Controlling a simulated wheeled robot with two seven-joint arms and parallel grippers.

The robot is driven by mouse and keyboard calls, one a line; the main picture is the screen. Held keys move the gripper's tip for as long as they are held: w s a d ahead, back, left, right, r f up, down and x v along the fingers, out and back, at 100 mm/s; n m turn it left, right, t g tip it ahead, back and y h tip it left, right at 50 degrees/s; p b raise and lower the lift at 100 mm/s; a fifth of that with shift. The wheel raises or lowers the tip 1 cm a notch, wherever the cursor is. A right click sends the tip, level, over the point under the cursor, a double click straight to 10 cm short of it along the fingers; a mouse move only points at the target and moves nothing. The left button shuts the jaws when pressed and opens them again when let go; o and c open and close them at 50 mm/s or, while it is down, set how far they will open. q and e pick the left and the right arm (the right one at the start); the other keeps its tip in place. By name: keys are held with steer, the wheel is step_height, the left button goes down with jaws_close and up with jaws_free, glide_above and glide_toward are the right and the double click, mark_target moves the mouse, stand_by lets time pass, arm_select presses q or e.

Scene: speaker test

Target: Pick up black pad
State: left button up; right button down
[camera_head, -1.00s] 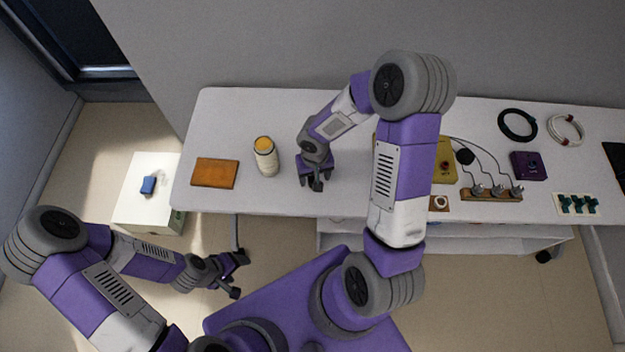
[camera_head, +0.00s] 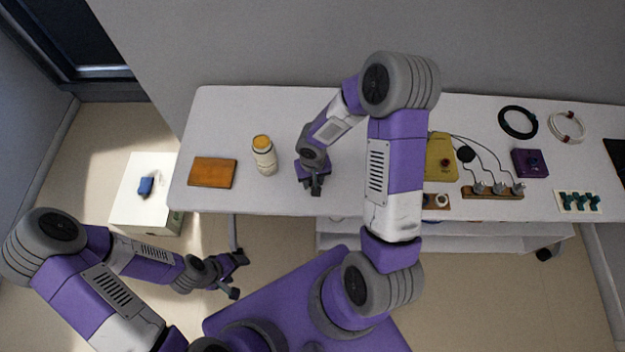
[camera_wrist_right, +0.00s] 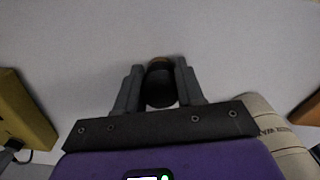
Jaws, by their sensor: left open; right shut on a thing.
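My right gripper (camera_head: 316,190) points down over the white table, left of the middle. In the right wrist view, its fingers (camera_wrist_right: 160,72) are shut on a small dark rounded thing, which looks like the black pad (camera_wrist_right: 160,90); a brownish edge shows at its top. In the head view the pad is hidden by the gripper. I cannot tell whether the pad touches the table. My left gripper (camera_head: 240,276) is open and empty, in front of the table and below its edge.
A cream bottle with an orange lid (camera_head: 264,156) stands close left of my right gripper. An orange-brown block (camera_head: 213,172) lies farther left. A yellow box (camera_head: 440,158), plugs on a strip (camera_head: 492,193) and a purple box (camera_head: 530,163) are at right.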

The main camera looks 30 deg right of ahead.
step_height(320, 180, up, 10)
steer(key=p, duration=0.3)
stand_by(0.3)
steer(key=c, duration=1.4)
jaws_free()
steer(key=shift+c, duration=1.2)
